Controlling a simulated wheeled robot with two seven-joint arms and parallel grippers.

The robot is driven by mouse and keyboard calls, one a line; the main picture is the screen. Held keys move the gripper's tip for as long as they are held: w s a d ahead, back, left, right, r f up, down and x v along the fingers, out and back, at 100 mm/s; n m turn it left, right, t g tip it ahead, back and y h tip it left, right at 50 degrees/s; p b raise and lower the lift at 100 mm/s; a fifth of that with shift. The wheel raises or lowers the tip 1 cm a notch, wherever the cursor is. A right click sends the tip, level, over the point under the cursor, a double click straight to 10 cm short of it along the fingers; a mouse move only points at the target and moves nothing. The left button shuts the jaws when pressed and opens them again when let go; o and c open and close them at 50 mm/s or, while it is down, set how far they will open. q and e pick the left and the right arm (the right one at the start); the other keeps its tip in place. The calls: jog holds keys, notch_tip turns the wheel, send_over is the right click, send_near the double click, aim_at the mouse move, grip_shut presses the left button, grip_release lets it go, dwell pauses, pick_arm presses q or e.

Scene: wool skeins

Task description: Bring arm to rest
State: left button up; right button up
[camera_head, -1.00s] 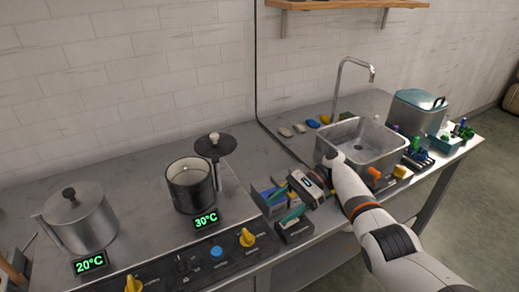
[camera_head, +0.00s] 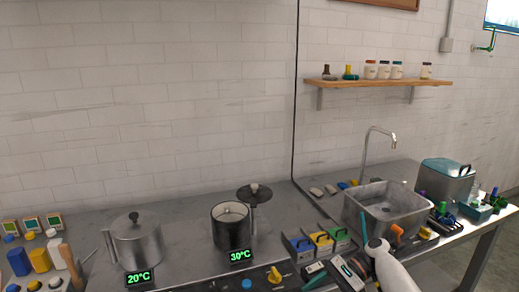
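My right arm (camera_head: 394,272) comes in from the bottom right edge, with its white links over the front of the counter. My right gripper (camera_head: 348,272) is low in the picture, near the front edge, beside small dark trays (camera_head: 314,271). Its fingers are small and partly lost among these things, so I cannot tell whether they are open or shut. A thin teal stick (camera_head: 364,230) stands up just behind the gripper; I cannot tell whether they touch. My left arm and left gripper are not in view.
A lidded steel pot (camera_head: 137,245) and a dark pot (camera_head: 231,230) stand on the left. Colored boxes (camera_head: 322,241) sit behind the gripper, beside the sink (camera_head: 385,212). A teal-lidded container (camera_head: 446,180) is at the right. Jars stand on a wall shelf (camera_head: 385,83).

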jog(key=s+d+f+n+t+h, duration=0.15)
jog(key=s+f, duration=0.35)
jog(key=f, duration=0.6)
jog(key=s+d+f+h, duration=0.1)
jog(key=s+f+h, duration=0.3)
jog(key=f, duration=0.8)
jog(key=s+d+f+n+t+h, duration=0.1)
jog(key=s+f, duration=0.5)
jog(key=f, duration=0.5)
jog(key=s+d+f+n+t+h, duration=0.1)
jog(key=s+d+f+n+h, duration=0.1)
jog(key=s+f, duration=0.45)
jog(key=s+d+f+n+h, duration=0.2)
jog(key=s+f+n, duration=0.1)
jog(key=s+f, duration=0.4)
jog(key=s+d+f+n+t+h, duration=0.1)
jog(key=s+n, duration=0.8)
jog(key=s, duration=1.2)
notch_tip(320, 180, down, 2)
jog(key=shift+f+t+h, duration=0.1)
jog(key=shift+t+h, duration=0.45)
